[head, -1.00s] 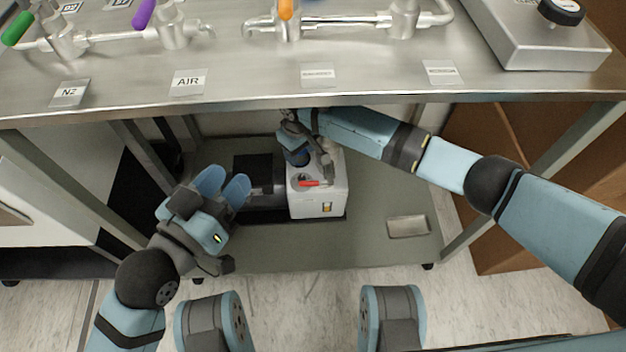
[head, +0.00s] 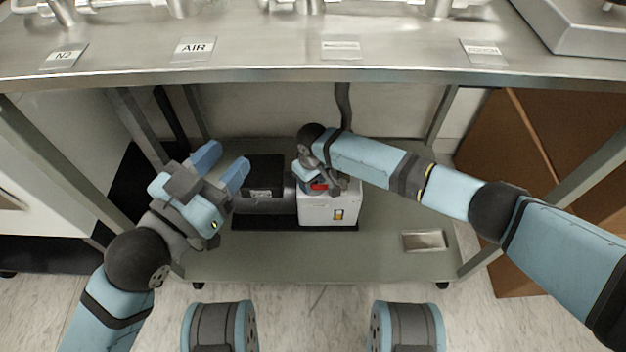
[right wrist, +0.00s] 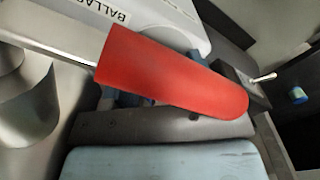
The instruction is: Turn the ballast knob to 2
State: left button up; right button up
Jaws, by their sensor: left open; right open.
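The vacuum pump (head: 325,212), with a white body and a black motor, stands on the lower shelf under the bench. My right gripper (head: 310,180) is open over the pump's top, its fingers mostly hidden in the head view. A red handle (head: 319,186) shows beside it. In the right wrist view the red handle (right wrist: 170,75) on a metal bar crosses close in front of the camera. Behind it lies a white surface with a partly covered BALLAST label (right wrist: 103,12). I cannot make out the ballast knob or its setting. My left gripper (head: 221,163) is open and empty, left of the pump.
The metal bench top (head: 260,55) hangs over the shelf, with its front edge above my arms. A small metal tray (head: 424,240) lies on the shelf's right. Brown boxes (head: 550,180) stand at the right. The shelf front (head: 280,262) is clear.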

jog(key=c, duration=0.9)
jog(key=shift+r, duration=0.1)
jog(key=shift+c, duration=0.2)
jog(key=r+m+p, duration=0.1)
jog(key=p, duration=0.5)
jog(key=shift+a+m, duration=0.1)
jog(key=shift+m, duration=0.2)
jog(key=m+p, duration=0.2)
jog(key=p, duration=0.1)
jog(key=shift+f, duration=0.35)
jog(key=shift+f+m, duration=0.25)
jog(key=shift+m, duration=0.25)
pick_arm(q)
jog(key=r+n, duration=0.1)
jog(key=s+r+n, duration=0.1)
jog(key=r, duration=0.1)
jog(key=s+d+r+n, duration=0.1)
jog(key=r+n, duration=0.1)
jog(key=shift+s+t+y, duration=0.25)
jog(key=shift+t+y, duration=0.05)
jog(key=shift+d+r, duration=0.1)
pick_arm(e)
jog(key=o, duration=0.9)
jog(key=shift+o, duration=0.2)
